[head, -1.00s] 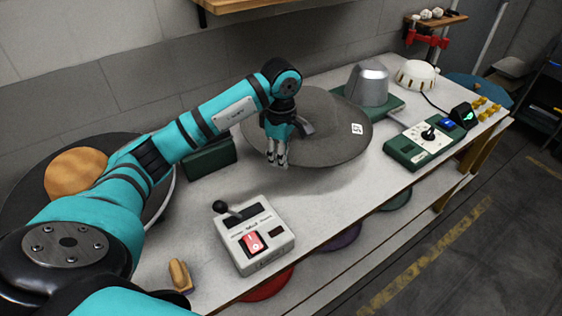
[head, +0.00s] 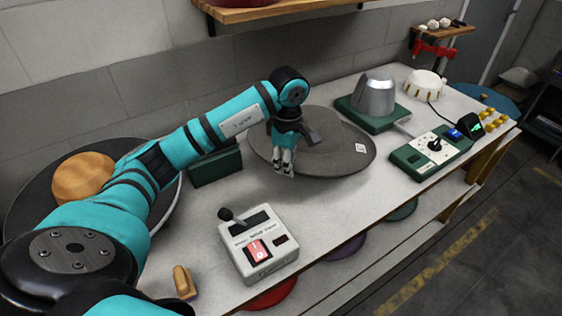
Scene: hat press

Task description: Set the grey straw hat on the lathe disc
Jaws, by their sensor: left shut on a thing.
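The grey straw hat (head: 328,157) is a wide grey shape with a small white tag, over the middle of the bench. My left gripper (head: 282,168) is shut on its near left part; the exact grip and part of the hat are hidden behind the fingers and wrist. I cannot tell whether the far brim touches the bench. At the far left is a large dark disc (head: 30,198) with a tan wooden dome (head: 83,177) in its middle, which looks like the lathe disc. My left arm covers its near right side. My right gripper is out of view.
A white switch box (head: 262,252) with a lever stands at the front. A small wooden tool (head: 184,282) lies left of it. A green box (head: 217,168) stands beside the arm. A metal dome (head: 374,97) and green control panel (head: 432,152) are right of the hat.

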